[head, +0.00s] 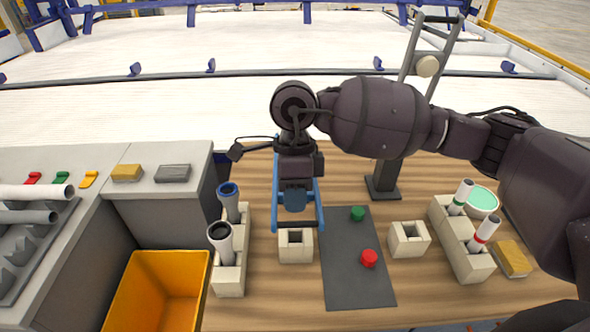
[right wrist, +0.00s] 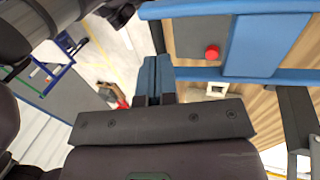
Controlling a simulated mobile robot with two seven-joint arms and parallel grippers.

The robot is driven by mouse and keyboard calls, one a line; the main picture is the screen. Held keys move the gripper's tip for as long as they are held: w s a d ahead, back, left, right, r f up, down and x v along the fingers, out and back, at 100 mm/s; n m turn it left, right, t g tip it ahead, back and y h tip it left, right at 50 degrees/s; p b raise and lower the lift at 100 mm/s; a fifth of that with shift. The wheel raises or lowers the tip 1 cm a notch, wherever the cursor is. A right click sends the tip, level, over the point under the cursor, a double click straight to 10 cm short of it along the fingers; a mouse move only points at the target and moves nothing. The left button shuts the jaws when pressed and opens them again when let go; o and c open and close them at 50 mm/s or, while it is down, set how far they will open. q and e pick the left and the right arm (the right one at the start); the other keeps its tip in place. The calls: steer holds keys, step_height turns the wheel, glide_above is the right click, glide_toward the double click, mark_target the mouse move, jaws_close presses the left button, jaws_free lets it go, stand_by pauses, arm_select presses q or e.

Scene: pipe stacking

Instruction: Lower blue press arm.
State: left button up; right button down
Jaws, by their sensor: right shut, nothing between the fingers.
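The blue press arm (head: 276,190) shows in the head view as a narrow frame with two side rails and a front crossbar, above a pale square block (head: 295,258). In the right wrist view the blue press arm (right wrist: 265,45) shows long rails and a wide blue plate. My right gripper (head: 293,205) is over the frame, pointing down, and hides part of it. In the right wrist view its blue fingers (right wrist: 156,72) are together and empty, close to the lower rail. I cannot tell whether they touch it. My left gripper is not in view.
A dark mat (head: 350,285) holds a green cap (head: 357,214) and a red cap (head: 369,258). A pale holder (head: 232,272) with two tubes stands left, another holder (head: 472,262) right. A yellow bin (head: 160,290) is at lower left. A grey post (head: 384,180) stands behind.

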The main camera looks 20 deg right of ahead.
mark_target(295, 222)
steer(key=shift+x, duration=1.15)
steer(key=b+x, duration=0.2)
steer(key=x, duration=0.1)
steer(key=b+x, duration=0.2)
steer(key=shift+w+d, duration=0.1)
steer(key=shift+w, duration=0.15)
steer(key=shift+f, duration=0.1)
steer(key=shift+w+r, duration=0.15)
steer(key=shift+r, duration=0.25)
steer(key=s+a+p+v, duration=0.1)
steer(key=v, duration=1.3)
steer(key=shift+d+r, duration=0.3)
steer(key=shift+r, duration=0.05)
